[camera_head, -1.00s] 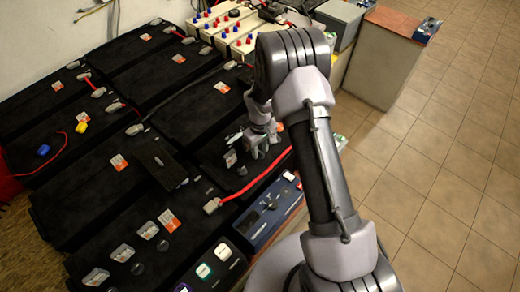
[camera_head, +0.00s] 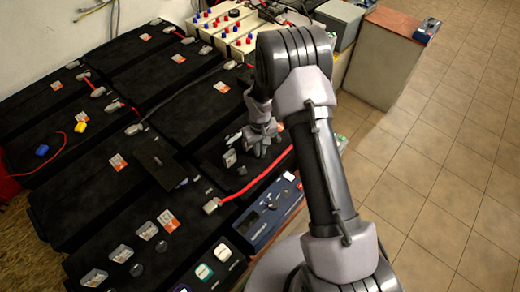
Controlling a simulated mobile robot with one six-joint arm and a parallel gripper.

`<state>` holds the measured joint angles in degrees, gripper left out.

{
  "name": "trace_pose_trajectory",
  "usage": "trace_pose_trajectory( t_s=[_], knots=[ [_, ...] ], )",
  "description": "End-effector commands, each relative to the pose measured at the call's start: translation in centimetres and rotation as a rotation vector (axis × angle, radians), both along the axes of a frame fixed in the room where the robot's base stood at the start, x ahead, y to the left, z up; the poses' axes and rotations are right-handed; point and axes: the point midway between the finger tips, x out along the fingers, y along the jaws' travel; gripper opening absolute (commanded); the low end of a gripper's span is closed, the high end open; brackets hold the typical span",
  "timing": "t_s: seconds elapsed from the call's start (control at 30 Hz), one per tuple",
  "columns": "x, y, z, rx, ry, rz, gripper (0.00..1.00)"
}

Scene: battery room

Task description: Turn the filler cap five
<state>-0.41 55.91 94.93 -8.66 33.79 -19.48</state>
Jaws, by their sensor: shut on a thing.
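My gripper (camera_head: 258,148) is over a black battery (camera_head: 215,165) near the middle of the picture, pointing down at its top. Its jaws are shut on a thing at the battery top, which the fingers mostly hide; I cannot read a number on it. A small grey cap-like piece (camera_head: 230,158) stands just left of the fingers. Several similar pale grey pieces stand in a row on the nearer battery, among them one at the front (camera_head: 94,278) and one farther up the row (camera_head: 147,230).
A red cable (camera_head: 262,178) runs close below my gripper to a grey terminal cover (camera_head: 211,206). A blue instrument case (camera_head: 262,222) lies at the battery's front edge. White batteries with red and blue caps (camera_head: 228,30) stand at the back. The tiled floor (camera_head: 440,170) at right is clear.

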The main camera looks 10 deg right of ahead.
Motion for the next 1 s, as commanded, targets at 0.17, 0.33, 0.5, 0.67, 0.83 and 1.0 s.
trace_pose_trajectory(
  t_s=[0.17, 0.33, 0.5, 0.67, 0.83, 1.0],
  knots=[
    [0.05, 0.00, -0.12, 0.000, -0.001, -0.163, 0.00],
    [0.05, 0.00, -0.11, 0.000, -0.001, -0.325, 0.00],
    [0.06, 0.00, -0.12, 0.000, -0.002, -0.487, 0.00],
    [0.07, -0.01, -0.10, 0.000, -0.002, -0.638, 0.00],
    [0.03, 0.01, -0.12, 0.000, -0.001, -0.795, 0.00],
    [0.05, 0.00, -0.09, 0.001, -0.002, -0.934, 0.00]
  ],
)
